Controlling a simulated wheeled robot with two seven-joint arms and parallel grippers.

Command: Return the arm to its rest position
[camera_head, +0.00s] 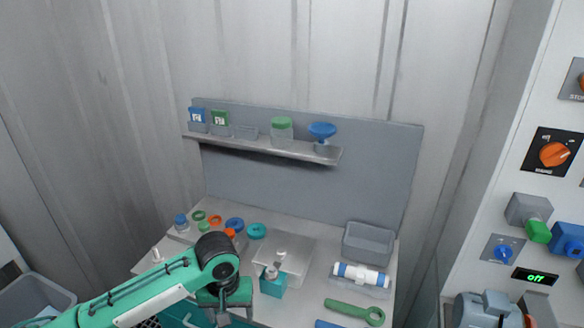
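My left arm, green with a dark wrist joint, reaches in from the lower left over the front of the workbench (318,262). Its gripper (222,311) hangs low at the bench's front edge, partly cut off by the bottom of the picture. I cannot tell whether its fingers are apart or closed, and I see nothing clearly held in it. My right arm and gripper are not in view.
Rings and caps lie at the bench's left, near a teal block (273,284). A grey bin (368,243), a white-blue cylinder (361,275) and a green wrench (355,312) are at right. A shelf (262,146) stands behind; a control panel (540,190) is far right.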

